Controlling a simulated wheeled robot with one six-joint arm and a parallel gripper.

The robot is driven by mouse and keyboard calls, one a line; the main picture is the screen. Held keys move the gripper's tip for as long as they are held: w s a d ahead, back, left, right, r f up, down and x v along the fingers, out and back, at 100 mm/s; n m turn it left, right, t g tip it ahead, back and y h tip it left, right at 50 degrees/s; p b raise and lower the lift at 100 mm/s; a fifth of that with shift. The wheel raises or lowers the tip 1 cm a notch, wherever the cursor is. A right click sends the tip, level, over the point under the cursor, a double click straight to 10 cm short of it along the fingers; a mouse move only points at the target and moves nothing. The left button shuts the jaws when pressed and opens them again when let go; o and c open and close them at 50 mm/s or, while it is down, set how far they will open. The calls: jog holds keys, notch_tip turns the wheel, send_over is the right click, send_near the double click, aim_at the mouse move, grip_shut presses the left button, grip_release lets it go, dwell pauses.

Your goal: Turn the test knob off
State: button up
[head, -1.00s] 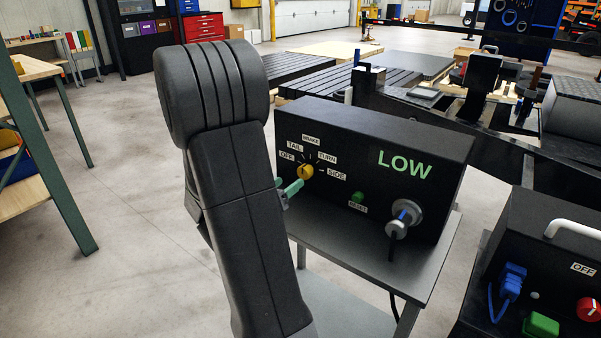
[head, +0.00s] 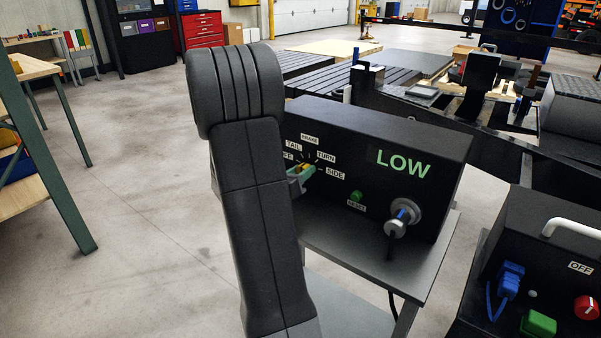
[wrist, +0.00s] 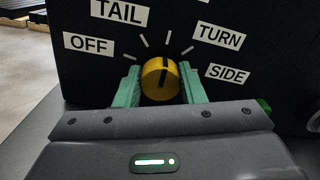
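The yellow test knob (wrist: 160,78) is on the front of a black box marked LOW (head: 330,190). Its dark pointer line stands nearly upright in the wrist view, roughly towards the top tick. The labels OFF (wrist: 88,44), TAIL, TURN and SIDE (wrist: 228,74) surround it, with BRAKE (head: 309,139) at the top in the head view. In the head view my gripper (head: 301,175) and arm partly hide the knob and the OFF label.
A green RESET button (head: 356,197) and a grey socket with a blue-marked plug (head: 404,217) are on the same panel. The box stands on a grey cart (head: 350,262). A second black box (head: 540,245) with a red knob stands at the right. The floor at left is open.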

jog(key=shift+c, duration=0.9)
jog(key=shift+f+n+b, duration=0.1)
jog(key=shift+n+b, duration=0.2)
jog(key=shift+b, duration=0.05)
jog(key=shift+f+n+b, duration=0.1)
jog(key=shift+n+b, duration=0.65)
jog(key=shift+n, duration=0.15)
jog(key=n+b, duration=0.1)
jog(key=n, duration=0.3)
jog(key=shift+a+n+b, duration=0.1)
jog(key=shift+n+b, duration=0.2)
jog(key=n, duration=0.4)
jog(key=shift+n, duration=0.3)
jog(key=shift+f+n+p, duration=0.1)
jog(key=shift+n+p, duration=0.55)
jog(key=shift+n, duration=1.55)
